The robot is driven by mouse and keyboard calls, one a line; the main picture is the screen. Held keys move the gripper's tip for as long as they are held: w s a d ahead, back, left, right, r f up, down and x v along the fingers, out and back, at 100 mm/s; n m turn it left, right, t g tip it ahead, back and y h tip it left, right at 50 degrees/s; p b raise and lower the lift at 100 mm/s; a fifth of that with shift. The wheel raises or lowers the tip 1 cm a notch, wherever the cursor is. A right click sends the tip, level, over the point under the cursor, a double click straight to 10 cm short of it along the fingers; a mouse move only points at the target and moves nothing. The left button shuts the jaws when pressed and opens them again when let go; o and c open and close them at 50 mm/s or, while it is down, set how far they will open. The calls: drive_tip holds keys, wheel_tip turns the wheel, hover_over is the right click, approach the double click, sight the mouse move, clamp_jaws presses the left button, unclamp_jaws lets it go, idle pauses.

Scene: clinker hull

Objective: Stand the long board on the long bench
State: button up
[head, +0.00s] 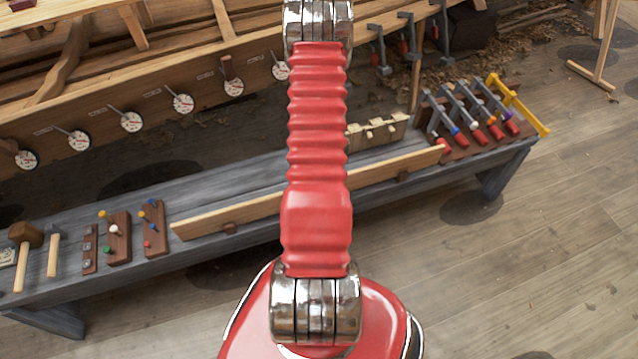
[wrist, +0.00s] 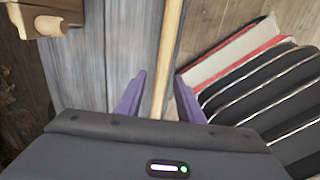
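The long board (head: 238,212) is a pale plank along the front of the long grey bench (head: 262,170). The fingers are open, with a gap visible on each side of the board. The bench top (wrist: 90,60) shows to the left of it. In the head view my gripper is hidden behind my arm.
The hull with dials (head: 131,122) is behind; open floor (head: 560,230) is at right.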

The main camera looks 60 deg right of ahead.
wheel_tip(320, 180, up, 14)
drive_tip(key=shift+f, duration=0.15)
idle(0.9)
drive_tip(key=shift+m, duration=0.3)
idle(0.8)
